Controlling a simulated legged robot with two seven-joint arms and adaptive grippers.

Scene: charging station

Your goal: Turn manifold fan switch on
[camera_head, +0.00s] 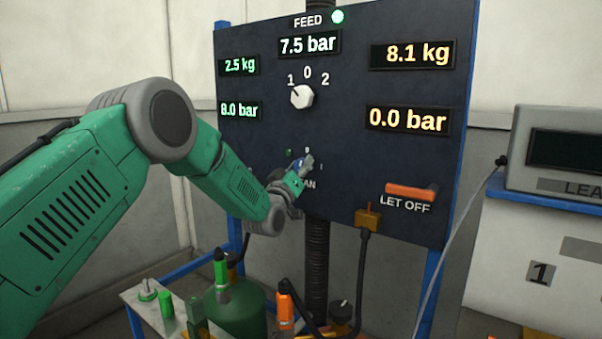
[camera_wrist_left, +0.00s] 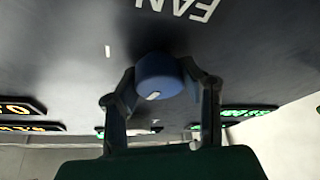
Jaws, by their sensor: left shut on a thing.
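The fan switch is a blue round knob (camera_wrist_left: 158,68) with a white pointer mark, below the upside-down "FAN" lettering in the left wrist view. In the head view the knob is mostly covered by my left gripper (camera_head: 303,165) at the lower middle of the dark manifold panel (camera_head: 345,90). The left gripper's two fingers (camera_wrist_left: 160,84) are shut on the knob, one on each side. A small green dot, a "0" and a "1" mark show around it in the head view. My right gripper is not in view.
A white selector knob (camera_head: 301,96) sits above on the panel, pointing near "1". An orange LET OFF lever (camera_head: 411,192) is at lower right. A green cylinder (camera_head: 236,312), a small bench (camera_head: 140,298) and hoses stand below. A scale box (camera_head: 560,150) is at right.

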